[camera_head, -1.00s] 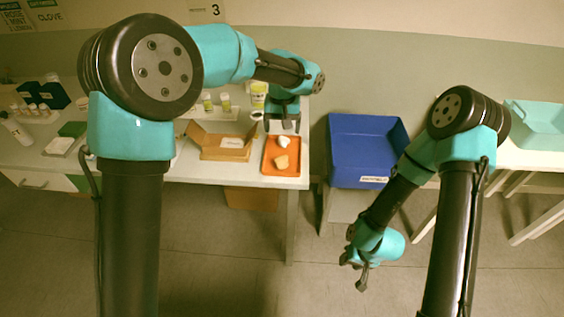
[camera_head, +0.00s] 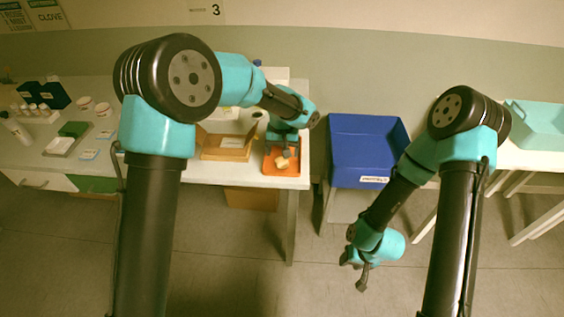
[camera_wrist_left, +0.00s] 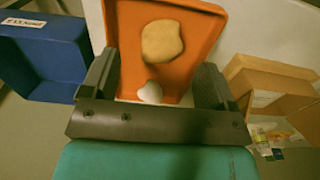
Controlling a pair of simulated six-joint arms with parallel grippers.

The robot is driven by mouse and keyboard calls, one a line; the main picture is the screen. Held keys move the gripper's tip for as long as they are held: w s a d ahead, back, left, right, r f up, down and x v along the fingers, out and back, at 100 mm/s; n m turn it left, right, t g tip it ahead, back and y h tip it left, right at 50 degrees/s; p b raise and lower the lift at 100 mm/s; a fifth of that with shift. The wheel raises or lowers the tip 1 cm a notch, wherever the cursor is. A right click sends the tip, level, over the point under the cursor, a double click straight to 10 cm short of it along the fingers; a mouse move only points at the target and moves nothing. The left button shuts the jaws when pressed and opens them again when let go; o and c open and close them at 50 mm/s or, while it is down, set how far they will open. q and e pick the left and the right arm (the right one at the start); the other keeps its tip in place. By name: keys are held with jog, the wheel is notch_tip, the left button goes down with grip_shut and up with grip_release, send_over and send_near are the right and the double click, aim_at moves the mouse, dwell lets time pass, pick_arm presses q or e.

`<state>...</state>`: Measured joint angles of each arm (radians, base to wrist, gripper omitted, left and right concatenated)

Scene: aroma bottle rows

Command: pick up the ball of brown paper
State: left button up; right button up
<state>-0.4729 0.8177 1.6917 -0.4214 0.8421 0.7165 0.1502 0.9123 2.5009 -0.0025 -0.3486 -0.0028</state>
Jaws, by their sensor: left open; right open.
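The ball of brown paper (camera_head: 281,163), a tan crumpled lump, lies on the orange tray (camera_head: 268,170). In the left wrist view the ball (camera_wrist_left: 162,42) is near the middle of the tray (camera_wrist_left: 203,25), with a small white lump (camera_wrist_left: 150,92) closer to my gripper. My left gripper (camera_head: 286,153) is above the tray, partly covering it in the head view. In the left wrist view its open fingers (camera_wrist_left: 157,68) are on either side, with the ball ahead between them and nothing gripped. My right gripper (camera_head: 354,275) is open and empty, low over the floor.
A cardboard box (camera_head: 227,147) stands left of the tray. A blue bin (camera_head: 367,150) stands to the right, apart from the table. A green-topped item (camera_head: 73,130) and dark blue boxes (camera_head: 53,94) are at the far left. A teal bin (camera_head: 540,125) is at the far right.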

aim_at(282, 159)
pick_arm(q)
jog(key=shift+s+f, duration=0.15)
jog(key=shift+f, duration=2.45)
jog(key=shift+c, duration=0.2)
jog(key=c, duration=1)
jog(key=shift+o, duration=0.2)
jog(key=shift+r, duration=0.15)
jog(key=shift+r, duration=1.3)
jog(key=s+r, duration=0.2)
jog(key=s, duration=1.4)
jog(key=shift+r, duration=0.1)
